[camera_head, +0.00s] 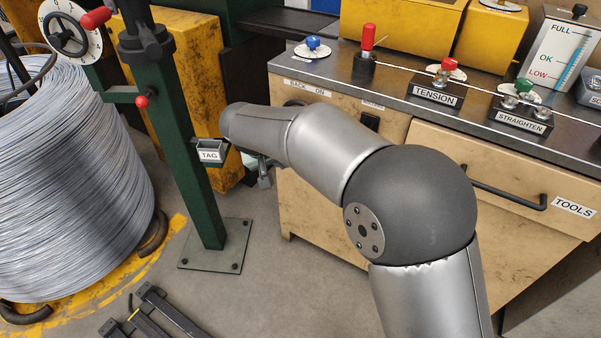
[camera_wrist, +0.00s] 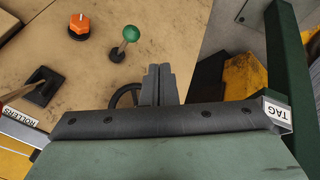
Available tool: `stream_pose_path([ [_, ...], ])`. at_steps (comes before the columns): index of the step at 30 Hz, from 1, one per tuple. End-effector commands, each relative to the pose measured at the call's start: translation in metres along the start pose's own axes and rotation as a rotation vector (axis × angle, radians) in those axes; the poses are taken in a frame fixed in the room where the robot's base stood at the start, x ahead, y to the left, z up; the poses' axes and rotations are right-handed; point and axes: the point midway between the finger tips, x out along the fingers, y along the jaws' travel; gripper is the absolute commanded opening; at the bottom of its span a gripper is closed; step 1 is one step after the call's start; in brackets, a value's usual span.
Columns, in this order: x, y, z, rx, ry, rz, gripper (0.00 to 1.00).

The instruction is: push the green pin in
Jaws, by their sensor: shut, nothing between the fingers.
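The green pin (camera_wrist: 131,33) has a round green head on a pale metal stem. It stands out from a tan panel at the upper middle of the wrist view, tilted in the picture. I cannot make it out in the head view. My gripper (camera_wrist: 159,70) is shut and empty. Its grey fingertips lie below and to the right of the green head in the wrist view, and look apart from it. In the head view my gripper (camera_head: 265,180) is mostly hidden behind my arm.
An orange knob (camera_wrist: 79,25) and a black switch (camera_wrist: 42,87) are left of the pin. A black ring (camera_wrist: 125,96) is beside my fingers. The TAG holder (camera_head: 210,151) on the green post (camera_head: 185,130) is close to my gripper. The tan cabinet (camera_head: 310,200) stands to the right.

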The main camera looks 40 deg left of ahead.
Motion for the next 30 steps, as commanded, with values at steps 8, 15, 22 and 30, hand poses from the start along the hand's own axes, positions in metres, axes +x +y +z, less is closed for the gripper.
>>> stream_pose_path([
  [8, 0.053, 0.002, 0.002, 0.002, -0.005, 0.001, 0.0],
  [15, 0.1, 0.007, 0.002, 0.005, -0.004, 0.001, 0.0],
  [22, 0.116, 0.028, 0.005, 0.003, -0.003, -0.001, 0.0],
  [30, 0.119, 0.032, 0.006, 0.001, -0.002, -0.001, 0.0],
])
